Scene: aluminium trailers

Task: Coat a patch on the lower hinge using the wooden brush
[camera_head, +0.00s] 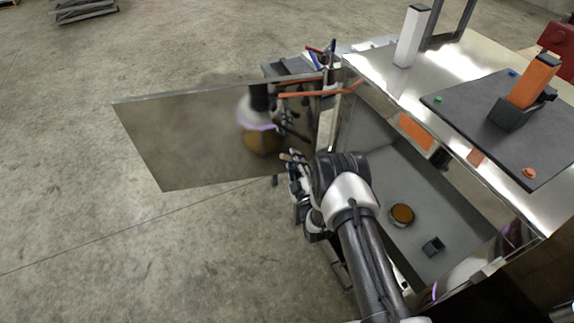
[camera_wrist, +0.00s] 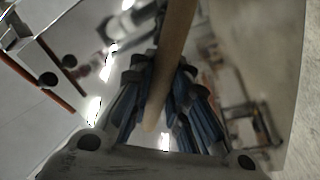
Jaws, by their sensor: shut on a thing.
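My gripper (camera_head: 293,172) is in front of the open, mirror-like door panel (camera_head: 185,145), near its edge at the trailer. In the wrist view my gripper (camera_wrist: 163,105) has its blue and dark fingers closed around the wooden brush (camera_wrist: 172,55). The brush's pale handle runs from the top edge down between the fingers. In the head view only a short light piece of the brush (camera_head: 288,157) shows; I cannot make out its bristles. I cannot clearly make out the lower hinge; my arm covers part of the door's joint with the trailer.
A round tin with brown contents (camera_head: 402,215) and a small dark box (camera_head: 433,246) sit inside the trailer. On its shiny top are a dark mat (camera_head: 470,105) with an orange-handled tool (camera_head: 533,82) and a white block (camera_head: 412,36).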

